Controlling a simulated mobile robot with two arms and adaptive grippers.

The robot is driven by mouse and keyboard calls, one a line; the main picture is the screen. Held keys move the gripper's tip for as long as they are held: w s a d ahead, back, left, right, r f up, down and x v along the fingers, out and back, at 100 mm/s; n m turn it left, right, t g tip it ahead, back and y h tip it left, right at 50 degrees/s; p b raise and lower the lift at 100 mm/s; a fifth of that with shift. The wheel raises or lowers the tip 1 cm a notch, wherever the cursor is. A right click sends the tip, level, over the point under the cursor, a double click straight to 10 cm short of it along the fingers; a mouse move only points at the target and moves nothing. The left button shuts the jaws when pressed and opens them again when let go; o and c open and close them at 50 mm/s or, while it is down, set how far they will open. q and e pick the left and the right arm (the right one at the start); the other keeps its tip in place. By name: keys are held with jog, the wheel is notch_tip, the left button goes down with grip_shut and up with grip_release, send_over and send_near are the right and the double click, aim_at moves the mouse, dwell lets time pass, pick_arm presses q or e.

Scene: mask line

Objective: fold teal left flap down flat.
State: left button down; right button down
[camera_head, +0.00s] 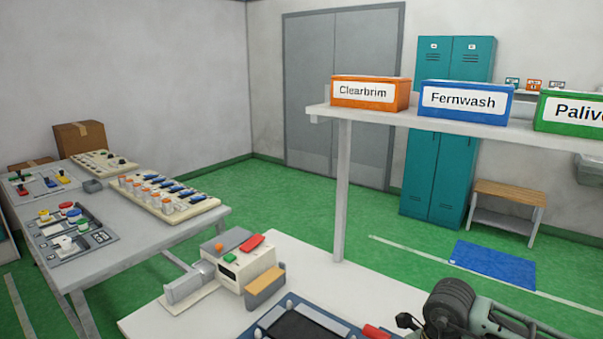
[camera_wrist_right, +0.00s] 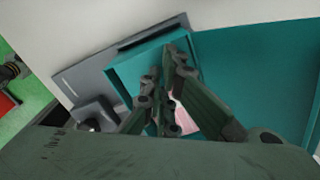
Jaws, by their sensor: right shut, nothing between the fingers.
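In the right wrist view, a teal panel (camera_wrist_right: 132,72) stands at the left of my right gripper (camera_wrist_right: 168,62), and a broad flat teal panel (camera_wrist_right: 265,75) spreads at the right. I cannot tell which one is the left flap. The gripper's fingers are shut and empty, and they lie across the edge of the left panel; whether they touch it is unclear. A pale pink patch (camera_wrist_right: 186,118) shows between the fingers and finger links. The rest is hidden by my gripper. The teal piece is not visible in the head view, and neither is my left gripper.
In the head view, a white worktop (camera_head: 320,270) holds a label-printer-like machine (camera_head: 235,265) and a dark tray (camera_head: 300,328). A shelf (camera_head: 425,122) with labelled bins stands above its far edge. A grey table (camera_head: 135,235) with fixtures is at left. Green floor lies beyond.

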notch_tip(320, 180, up, 8)
jog(key=p, duration=0.4)
dwell(0.5)
